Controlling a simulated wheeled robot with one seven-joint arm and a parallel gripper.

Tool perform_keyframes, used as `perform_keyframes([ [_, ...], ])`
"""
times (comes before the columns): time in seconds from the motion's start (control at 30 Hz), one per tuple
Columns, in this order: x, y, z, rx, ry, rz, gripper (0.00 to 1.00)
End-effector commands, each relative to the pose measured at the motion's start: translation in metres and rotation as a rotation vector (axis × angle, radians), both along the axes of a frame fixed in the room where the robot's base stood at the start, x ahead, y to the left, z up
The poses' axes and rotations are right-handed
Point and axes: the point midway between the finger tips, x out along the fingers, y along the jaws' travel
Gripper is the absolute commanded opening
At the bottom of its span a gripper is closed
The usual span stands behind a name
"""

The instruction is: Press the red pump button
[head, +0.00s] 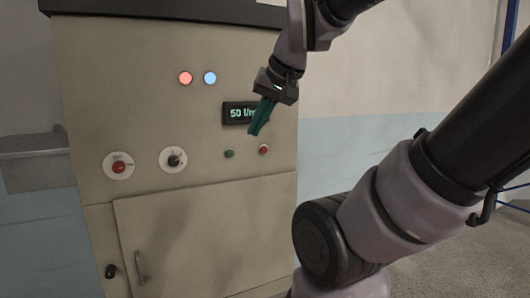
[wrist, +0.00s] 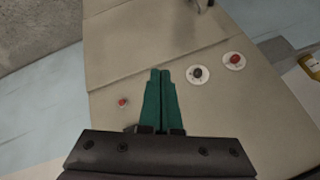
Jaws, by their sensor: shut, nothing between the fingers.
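A beige control panel (head: 150,120) carries two red controls. A small red button (head: 264,149) is at its lower right, and a larger red button (head: 118,167) on a round white plate is at the left. I cannot read which is labelled pump. My gripper (head: 256,131), with green fingers, is shut and empty, in front of the panel, above the small red button and overlapping the display. In the wrist view my gripper (wrist: 160,73) has the small red button (wrist: 122,102) to its left and the larger red button (wrist: 235,59) to its right.
A small green button (head: 229,154) is left of the small red one. A black knob (head: 173,159) sits between the green and larger red buttons. A display (head: 238,113) reads 50 l/m, partly covered. Red (head: 185,78) and blue (head: 210,77) lights glow above. A cabinet door (head: 200,240) is below.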

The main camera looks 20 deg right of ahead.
Motion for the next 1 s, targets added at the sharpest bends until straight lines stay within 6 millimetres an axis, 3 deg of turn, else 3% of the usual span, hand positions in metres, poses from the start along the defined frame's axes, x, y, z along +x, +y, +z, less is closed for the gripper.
perform_keyframes([
  [0.67, 0.001, 0.000, -0.001, 0.010, 0.007, -0.008, 0.00],
  [0.83, 0.013, 0.000, -0.012, 0.120, 0.094, -0.098, 0.00],
  [1.0, 0.039, -0.002, -0.031, 0.364, 0.265, -0.304, 0.00],
])
